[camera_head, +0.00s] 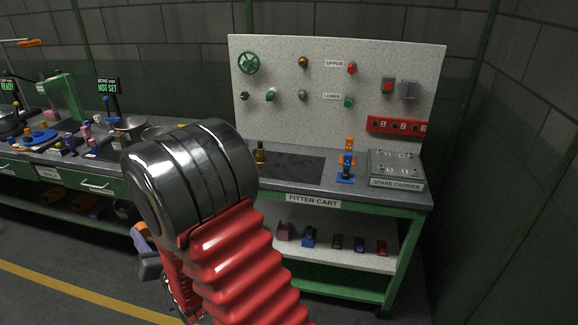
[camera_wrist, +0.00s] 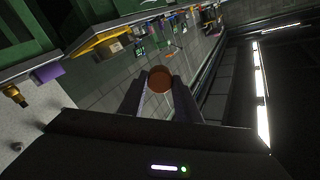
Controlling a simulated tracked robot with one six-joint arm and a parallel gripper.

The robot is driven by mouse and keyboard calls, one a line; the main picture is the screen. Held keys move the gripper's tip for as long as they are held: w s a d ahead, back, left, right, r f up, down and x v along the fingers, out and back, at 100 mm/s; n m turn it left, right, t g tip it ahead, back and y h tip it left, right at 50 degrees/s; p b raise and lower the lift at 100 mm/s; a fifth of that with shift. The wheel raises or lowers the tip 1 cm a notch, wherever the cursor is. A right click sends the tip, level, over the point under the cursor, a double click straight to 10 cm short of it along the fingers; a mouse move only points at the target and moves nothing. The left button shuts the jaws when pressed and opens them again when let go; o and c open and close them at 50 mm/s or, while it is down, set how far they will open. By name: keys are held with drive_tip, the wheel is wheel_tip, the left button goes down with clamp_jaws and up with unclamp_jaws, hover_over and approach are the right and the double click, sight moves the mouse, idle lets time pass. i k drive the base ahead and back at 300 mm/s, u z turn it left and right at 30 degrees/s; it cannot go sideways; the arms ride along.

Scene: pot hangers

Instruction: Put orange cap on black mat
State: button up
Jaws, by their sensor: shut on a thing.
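A round orange-brown piece (camera_wrist: 159,79), which looks like the orange cap, sits between the two dark fingers of my gripper (camera_wrist: 159,84) in the wrist view. The fingers are shut on it. In the head view my red and chrome arm stands in front and hides most of the gripper; only a small grey and orange part shows at lower left. The black mat (camera_head: 290,167) lies flat on the fitter cart top, apart from the gripper. Its left end is partly hidden behind my arm.
On the cart (camera_head: 313,200), an orange-topped blue piece (camera_head: 347,160) stands right of the mat, beside the spare carrier (camera_head: 396,165). A small brass bottle (camera_head: 261,154) stands at the mat's left. A cluttered bench (camera_head: 65,170) is at left.

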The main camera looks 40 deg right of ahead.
sight(309, 169)
drive_tip(key=z, duration=1.05)
drive_tip(key=i, duration=1)
drive_tip(key=z, duration=0.05)
